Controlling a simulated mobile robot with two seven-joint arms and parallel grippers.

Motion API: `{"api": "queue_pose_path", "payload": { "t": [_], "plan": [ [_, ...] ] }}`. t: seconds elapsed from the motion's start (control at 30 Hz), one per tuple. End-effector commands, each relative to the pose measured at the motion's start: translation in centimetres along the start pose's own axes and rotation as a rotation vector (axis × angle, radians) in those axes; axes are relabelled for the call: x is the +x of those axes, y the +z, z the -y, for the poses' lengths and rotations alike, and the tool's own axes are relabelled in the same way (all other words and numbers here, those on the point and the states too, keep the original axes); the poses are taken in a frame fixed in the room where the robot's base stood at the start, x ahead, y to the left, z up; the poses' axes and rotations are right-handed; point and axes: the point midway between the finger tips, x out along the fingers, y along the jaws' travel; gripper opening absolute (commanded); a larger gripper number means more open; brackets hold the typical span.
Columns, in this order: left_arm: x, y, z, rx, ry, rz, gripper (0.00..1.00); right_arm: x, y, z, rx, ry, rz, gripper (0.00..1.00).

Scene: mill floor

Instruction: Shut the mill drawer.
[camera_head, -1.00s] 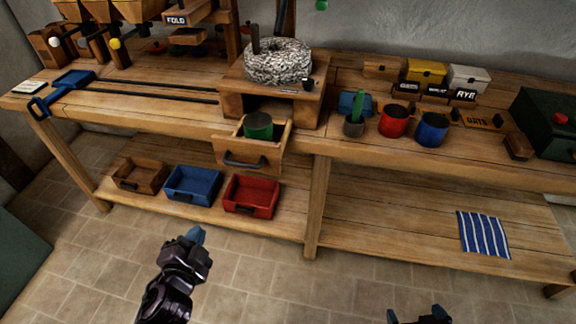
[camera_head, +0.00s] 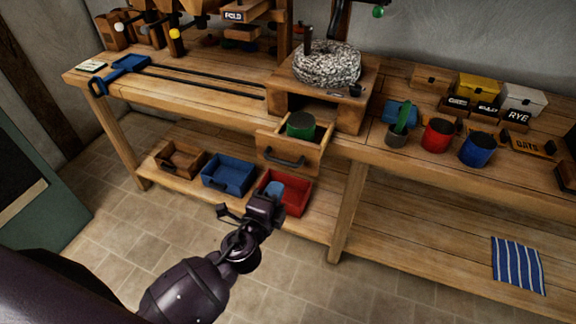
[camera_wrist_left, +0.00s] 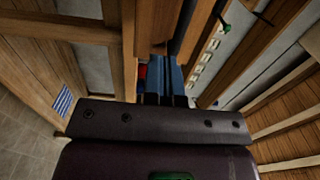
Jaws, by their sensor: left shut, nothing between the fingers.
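The mill drawer (camera_head: 272,152) is pulled out of the wooden stand under the stone mill (camera_head: 327,65). Its dark handle (camera_head: 284,160) faces me, and a green cylindrical container (camera_head: 301,125) sits inside it. My left gripper (camera_head: 276,189) is shut and empty. In the head view it appears below the drawer handle, overlapping the red bin, apart from the handle in the picture. Its blue fingers also show side by side in the left wrist view (camera_wrist_left: 165,78). My right gripper is out of view.
A wooden bin (camera_head: 180,160), a blue bin (camera_head: 229,175) and a red bin (camera_head: 297,197) stand on the lower shelf. Red (camera_head: 437,136) and blue (camera_head: 477,149) canisters stand on the bench right of the mill. A striped cloth (camera_head: 518,265) lies on the lower shelf at right.

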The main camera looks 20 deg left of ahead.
Motion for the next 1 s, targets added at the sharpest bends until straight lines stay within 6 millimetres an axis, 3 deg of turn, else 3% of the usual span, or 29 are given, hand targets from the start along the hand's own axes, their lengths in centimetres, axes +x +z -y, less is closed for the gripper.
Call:
{"api": "queue_pose_path", "payload": {
  "t": [0.3,0.5,1.0],
  "plan": [
    [5.2,0.0,0.1,0.000,-0.001,0.001,0.00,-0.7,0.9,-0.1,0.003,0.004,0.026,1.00],
    [7.4,0.0,0.0,-0.001,0.000,0.001,0.00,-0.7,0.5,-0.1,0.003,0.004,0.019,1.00],
    [8.2,0.0,-0.1,-0.002,0.001,0.001,0.00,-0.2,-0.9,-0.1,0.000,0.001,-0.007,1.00]
  ]
}}
